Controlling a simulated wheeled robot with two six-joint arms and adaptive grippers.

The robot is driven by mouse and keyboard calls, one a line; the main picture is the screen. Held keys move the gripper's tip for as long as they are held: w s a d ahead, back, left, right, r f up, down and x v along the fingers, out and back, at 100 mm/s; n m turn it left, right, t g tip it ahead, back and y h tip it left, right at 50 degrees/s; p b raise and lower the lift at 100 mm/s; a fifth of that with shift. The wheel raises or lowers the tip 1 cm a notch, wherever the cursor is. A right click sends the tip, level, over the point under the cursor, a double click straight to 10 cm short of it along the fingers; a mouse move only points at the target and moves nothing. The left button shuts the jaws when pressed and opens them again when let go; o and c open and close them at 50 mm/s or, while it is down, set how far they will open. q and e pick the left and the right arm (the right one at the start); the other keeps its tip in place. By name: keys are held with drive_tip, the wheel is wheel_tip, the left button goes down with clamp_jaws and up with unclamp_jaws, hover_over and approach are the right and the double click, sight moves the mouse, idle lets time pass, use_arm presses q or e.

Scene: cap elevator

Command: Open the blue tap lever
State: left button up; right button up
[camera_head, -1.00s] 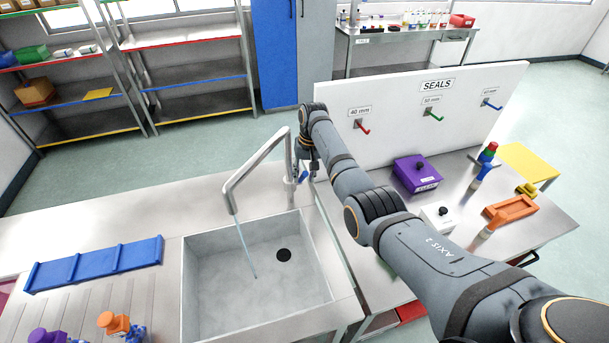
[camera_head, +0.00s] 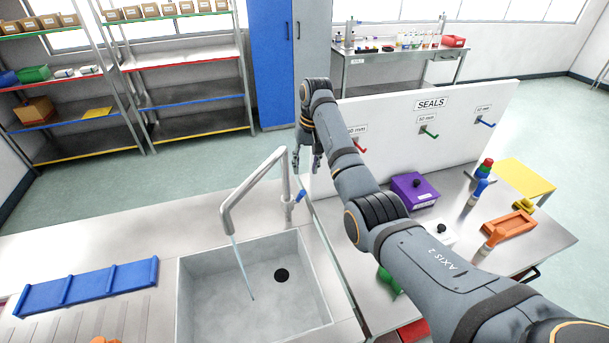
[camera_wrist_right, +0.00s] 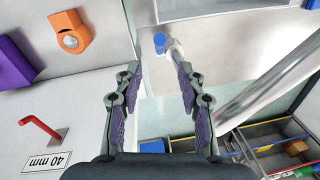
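The metal tap (camera_head: 250,190) stands at the back right of the sink, and a thin stream of water (camera_head: 242,272) runs from its spout. Its blue lever (camera_head: 300,195) sticks out to the right at the tap's base. My right gripper (camera_head: 307,170) hangs open and empty above the lever, apart from it. In the right wrist view, the gripper's fingers (camera_wrist_right: 157,73) are spread, with the blue lever (camera_wrist_right: 160,43) beyond the gap. The tap's pipe (camera_wrist_right: 270,85) crosses at the right. My left gripper is out of view.
The white SEALS panel (camera_head: 440,104) with coloured hooks stands close to the right of my right gripper. A purple box (camera_head: 414,190) and an orange tray (camera_head: 508,224) sit on the right table. The sink basin (camera_head: 215,300) is empty apart from the water. A blue rack (camera_head: 90,286) lies left.

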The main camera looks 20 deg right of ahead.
sight(298, 197)
drive_tip(key=shift+c, duration=0.2)
